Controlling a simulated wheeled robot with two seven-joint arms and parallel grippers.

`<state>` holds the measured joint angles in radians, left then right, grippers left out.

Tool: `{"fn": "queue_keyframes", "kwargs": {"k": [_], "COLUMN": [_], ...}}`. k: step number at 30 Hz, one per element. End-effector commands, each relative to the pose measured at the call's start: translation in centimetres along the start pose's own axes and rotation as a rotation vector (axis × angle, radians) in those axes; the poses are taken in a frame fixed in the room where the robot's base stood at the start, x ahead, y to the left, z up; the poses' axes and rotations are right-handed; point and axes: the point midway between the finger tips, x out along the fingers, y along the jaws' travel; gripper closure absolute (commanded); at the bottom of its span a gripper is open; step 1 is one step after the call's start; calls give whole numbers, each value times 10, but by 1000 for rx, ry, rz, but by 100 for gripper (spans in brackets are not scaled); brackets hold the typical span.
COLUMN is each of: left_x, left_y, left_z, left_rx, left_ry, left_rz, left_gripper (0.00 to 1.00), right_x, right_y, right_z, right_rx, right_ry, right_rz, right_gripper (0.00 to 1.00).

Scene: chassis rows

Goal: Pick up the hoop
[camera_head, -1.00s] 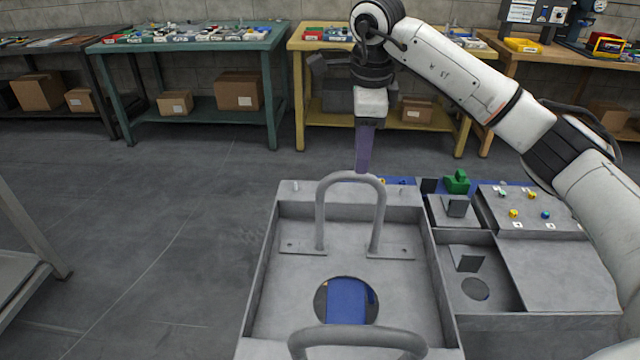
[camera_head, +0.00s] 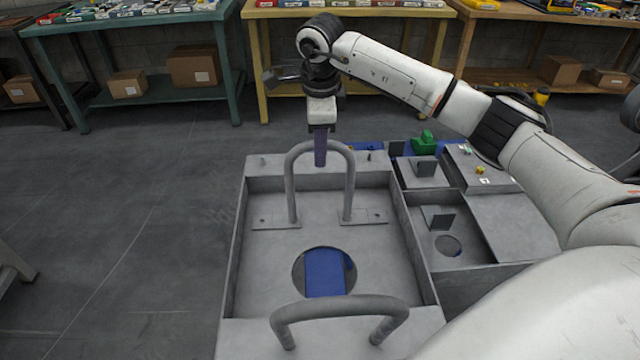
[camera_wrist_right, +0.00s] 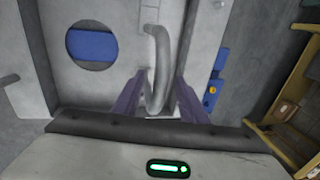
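A grey hoop (camera_head: 291,190) stands upright on two flat feet at the far end of the grey chassis tray (camera_head: 233,240). A second, similar grey hoop (camera_head: 340,305) stands at the near end. My right gripper (camera_head: 320,160) points down at the top of the far hoop, its purple fingers overlapping the bar in the head view. In the right wrist view the fingers of this gripper (camera_wrist_right: 160,96) are apart, with the hoop's bar (camera_wrist_right: 159,60) between them. I cannot tell whether either finger touches it. My left gripper is not in view.
A round hole with a blue part (camera_head: 325,272) beneath lies between the hoops. Compartments with upright grey plates and a green block (camera_head: 424,142) adjoin on the right. Workbenches (camera_head: 130,20) stand along the back wall.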

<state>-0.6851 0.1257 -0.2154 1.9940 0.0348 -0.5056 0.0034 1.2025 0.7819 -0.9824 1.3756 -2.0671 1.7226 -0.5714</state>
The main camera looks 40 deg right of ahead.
Motion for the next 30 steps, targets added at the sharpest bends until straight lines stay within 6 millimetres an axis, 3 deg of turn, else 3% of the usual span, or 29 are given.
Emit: {"fn": "queue_keyframes", "kwargs": {"k": [7,14,30], "left_x": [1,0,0], "left_y": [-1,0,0], "left_z": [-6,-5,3], "left_rx": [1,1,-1], "left_ry": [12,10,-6], "left_rz": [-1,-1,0], "left_gripper": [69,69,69], "right_x": [3,2,2], "right_y": [0,0,0], "right_z": [0,0,0], "right_rx": [-1,0,0], "right_ry": [-1,-1,-1], "right_rz": [-1,-1,0], "right_gripper": [63,100,100]}}
